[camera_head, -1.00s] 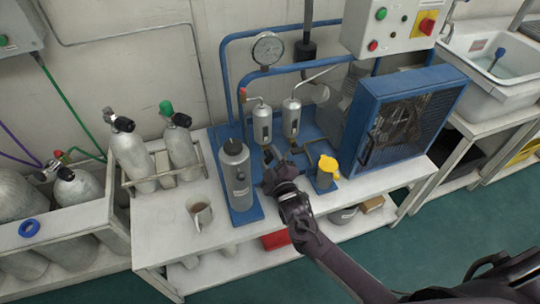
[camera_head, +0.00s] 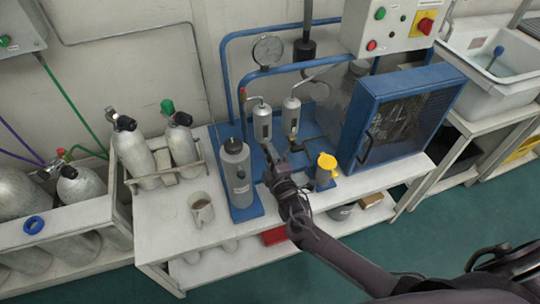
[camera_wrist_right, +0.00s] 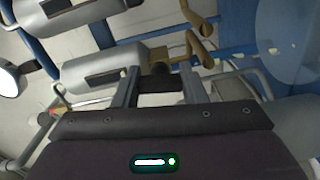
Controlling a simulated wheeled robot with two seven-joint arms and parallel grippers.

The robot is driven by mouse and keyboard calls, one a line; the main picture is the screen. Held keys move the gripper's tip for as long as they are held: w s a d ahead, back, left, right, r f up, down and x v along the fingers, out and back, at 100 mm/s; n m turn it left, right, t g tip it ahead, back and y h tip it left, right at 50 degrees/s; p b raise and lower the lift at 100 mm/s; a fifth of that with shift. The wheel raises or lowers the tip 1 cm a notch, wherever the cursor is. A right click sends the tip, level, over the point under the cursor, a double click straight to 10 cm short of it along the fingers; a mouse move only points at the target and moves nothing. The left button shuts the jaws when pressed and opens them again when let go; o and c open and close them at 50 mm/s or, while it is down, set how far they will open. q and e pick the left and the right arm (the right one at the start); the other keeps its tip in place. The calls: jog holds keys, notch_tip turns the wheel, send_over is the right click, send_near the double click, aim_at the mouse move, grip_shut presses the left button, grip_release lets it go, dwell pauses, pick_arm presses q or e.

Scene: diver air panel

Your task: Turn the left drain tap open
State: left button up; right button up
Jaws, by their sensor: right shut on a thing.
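Two grey filter cylinders stand on the blue compressor frame, the left one (camera_head: 262,122) and the right one (camera_head: 291,116). The left drain tap sits under the left cylinder, mostly hidden by my right gripper (camera_head: 270,154) in the head view. In the right wrist view my right gripper (camera_wrist_right: 160,88) has a finger on each side of a small dark tap handle (camera_wrist_right: 160,70) and is shut on it. The handle is beside a brass fitting at the end of a grey cylinder (camera_wrist_right: 105,69). Another brass tap (camera_wrist_right: 205,30) lies above right. My left gripper is out of view.
A tall grey canister (camera_head: 236,172) stands close left of my right gripper, and a yellow-capped blue container (camera_head: 326,170) stands close right. A mug (camera_head: 201,209) is on the white bench (camera_head: 165,235). The blue fan cage (camera_head: 375,120) is farther right.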

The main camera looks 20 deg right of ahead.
jog(key=o, duration=1)
jog(key=s, duration=0.8)
